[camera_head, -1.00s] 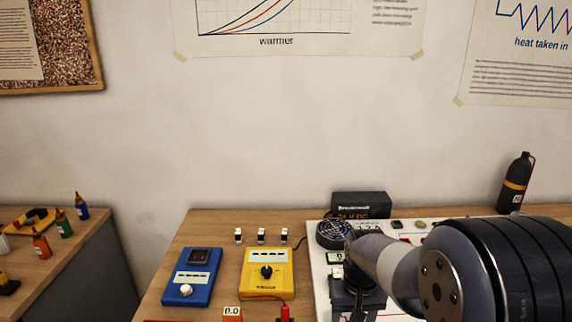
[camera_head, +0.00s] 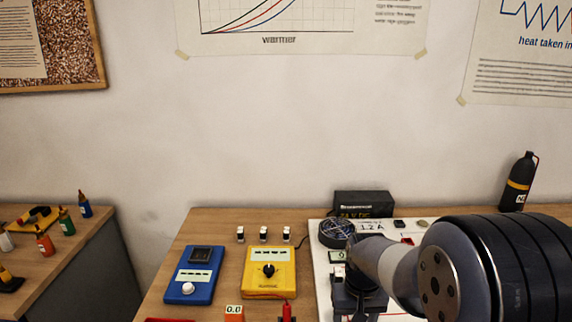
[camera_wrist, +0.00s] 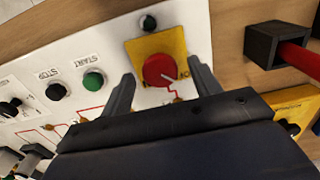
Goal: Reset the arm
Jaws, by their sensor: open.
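My arm reaches in from the right in the head view and bends down over the white panel (camera_head: 322,268). My gripper (camera_wrist: 162,92) shows in the wrist view with its two dark fingers apart and nothing between them. Past the fingertips is a red round knob (camera_wrist: 160,70) on a yellow plate (camera_wrist: 172,45), with a white pointer line. It appears between the fingers in the picture, and I cannot tell whether either finger touches it. In the head view my gripper's fingertips are hidden.
A green START button (camera_wrist: 93,81) and dark STOP button (camera_wrist: 56,91) sit beside the knob. A dark square socket with a red rod (camera_wrist: 300,52) is at the right. Blue (camera_head: 193,275) and yellow (camera_head: 269,272) meters stand left of the panel. A black power box (camera_head: 362,204) is behind.

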